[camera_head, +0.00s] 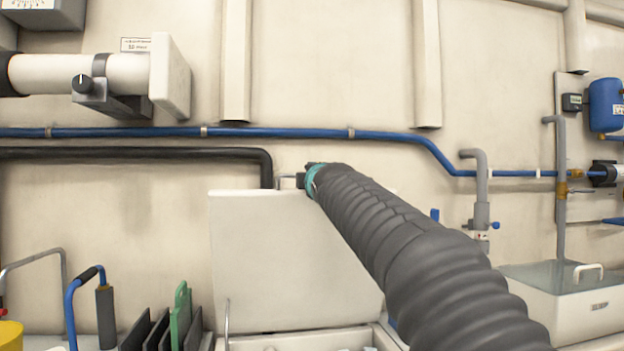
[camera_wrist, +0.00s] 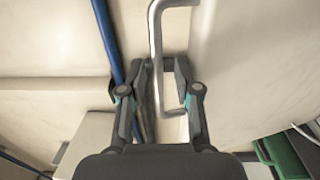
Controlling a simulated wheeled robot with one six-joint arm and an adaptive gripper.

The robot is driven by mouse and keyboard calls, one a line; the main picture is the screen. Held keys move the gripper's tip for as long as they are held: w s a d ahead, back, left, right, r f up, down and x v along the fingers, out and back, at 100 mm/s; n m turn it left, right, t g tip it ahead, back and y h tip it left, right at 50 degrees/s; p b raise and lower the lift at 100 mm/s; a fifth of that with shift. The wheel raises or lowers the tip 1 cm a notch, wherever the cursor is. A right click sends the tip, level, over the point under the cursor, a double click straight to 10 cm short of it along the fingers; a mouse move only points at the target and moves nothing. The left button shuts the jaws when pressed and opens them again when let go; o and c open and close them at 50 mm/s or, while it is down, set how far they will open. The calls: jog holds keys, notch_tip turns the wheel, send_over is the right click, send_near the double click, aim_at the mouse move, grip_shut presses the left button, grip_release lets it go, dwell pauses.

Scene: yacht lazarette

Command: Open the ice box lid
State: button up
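The white ice box lid (camera_head: 290,260) stands raised and leans back toward the wall in the head view. Part of the ice box rim (camera_head: 300,341) shows below it at the bottom edge. A metal handle (camera_wrist: 157,60) runs between the fingers of my gripper (camera_wrist: 160,75) in the wrist view. The fingers are apart, with gaps beside the bar, so my gripper is open around it. In the head view the handle (camera_head: 287,178) shows at the lid's top edge, next to my gripper (camera_head: 303,178); the fingertips are mostly hidden by my arm.
A blue pipe (camera_head: 280,132) and a black pipe (camera_head: 130,153) run along the wall behind the lid. Dark and green upright panels (camera_head: 181,315) stand at lower left, beside a blue bent tube (camera_head: 71,310). A white box (camera_head: 560,300) with a handle stands at right.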

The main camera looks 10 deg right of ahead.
jog(key=shift+s, duration=0.1)
jog(key=s, duration=1.1)
jog(key=shift+s+d+f, duration=0.35)
jog(key=shift+s+d, duration=0.05)
jog(key=shift+d, duration=0.05)
